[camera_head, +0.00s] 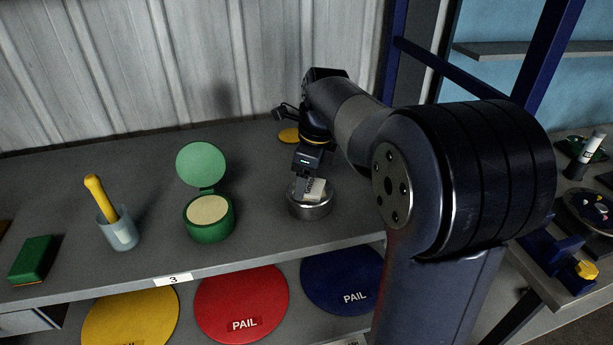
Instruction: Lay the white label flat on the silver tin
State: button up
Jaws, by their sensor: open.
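The silver tin (310,210) stands on the grey shelf near its front edge, close to my arm. The white label (314,188) is at the top of the tin, beneath my gripper, and looks tilted rather than flat. My gripper (302,190) points down over the tin, with its fingers open beside the label. The fingers hide part of the label and the tin's top, so I cannot tell exactly how the label touches the tin.
A green pot with an open lid (208,215), a cup with a yellow-handled tool (120,232) and a green block (35,258) stand to the left. A yellow disc (289,135) lies behind my gripper. Coloured pail lids (240,300) are below. The shelf's back left is clear.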

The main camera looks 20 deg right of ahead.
jog(key=f, duration=0.1)
jog(key=s+f, duration=0.1)
jog(key=shift+f+g, duration=0.3)
jog(key=shift+g, duration=0.1)
notch_tip(320, 180, up, 13)
jog(key=d+b, duration=0.1)
jog(key=shift+s+d+t, duration=0.25)
jog(key=shift+t, duration=0.15)
jog(key=shift+r, duration=0.1)
